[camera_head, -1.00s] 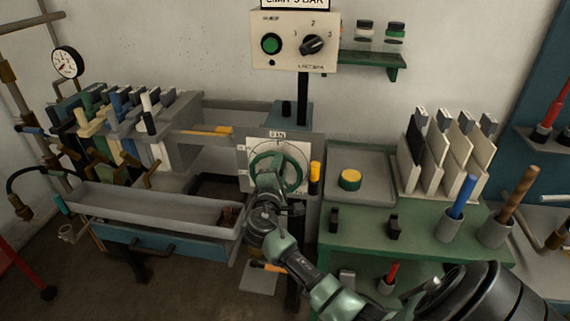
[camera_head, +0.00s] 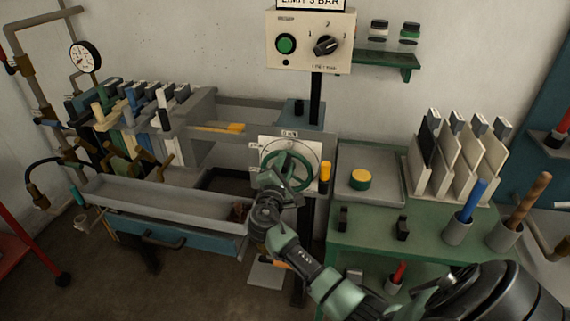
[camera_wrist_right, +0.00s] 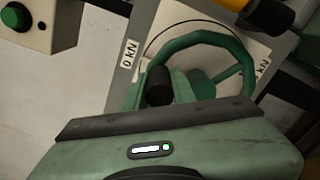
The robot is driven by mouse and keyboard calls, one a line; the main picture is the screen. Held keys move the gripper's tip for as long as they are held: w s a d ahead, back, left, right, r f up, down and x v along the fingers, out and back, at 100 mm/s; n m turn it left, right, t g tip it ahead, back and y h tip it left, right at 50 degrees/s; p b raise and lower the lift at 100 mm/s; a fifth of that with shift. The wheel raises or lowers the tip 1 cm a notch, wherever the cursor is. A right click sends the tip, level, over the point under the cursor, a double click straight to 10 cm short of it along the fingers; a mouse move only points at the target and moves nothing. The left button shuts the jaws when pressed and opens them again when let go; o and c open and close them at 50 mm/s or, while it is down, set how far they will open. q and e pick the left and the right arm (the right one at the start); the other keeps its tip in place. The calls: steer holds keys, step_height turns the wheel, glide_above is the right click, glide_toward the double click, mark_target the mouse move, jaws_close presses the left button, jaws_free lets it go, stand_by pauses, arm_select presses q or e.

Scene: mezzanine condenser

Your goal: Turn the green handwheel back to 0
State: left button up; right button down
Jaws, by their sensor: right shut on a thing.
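The green handwheel (camera_head: 307,172) stands on a white dial plate (camera_head: 313,146) at the centre of the head view. It also shows in the right wrist view (camera_wrist_right: 190,42), with a "0 kN" mark at the plate's left and another kN mark at its right. My right gripper (camera_head: 273,184) is shut on the handwheel at its lower left side. My left gripper is not in view.
A grey trough (camera_head: 165,205) and a rack of plates are left of the wheel. A yellow-capped post (camera_head: 325,172) is close on its right, beside a green bench (camera_head: 375,237) with a tray (camera_head: 388,188). A control box (camera_head: 306,45) is above.

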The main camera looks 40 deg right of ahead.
steer(key=c, duration=1.2)
jaws_free()
steer(key=shift+w+a, duration=0.1)
steer(key=shift+o, duration=0.2)
steer(key=shift+s+a+f, duration=0.15)
steer(key=shift+s+a, duration=0.2)
steer(key=shift+a, duration=0.05)
steer(key=b+v, duration=0.2)
steer(key=v, duration=0.4)
steer(key=shift+s+a, duration=0.25)
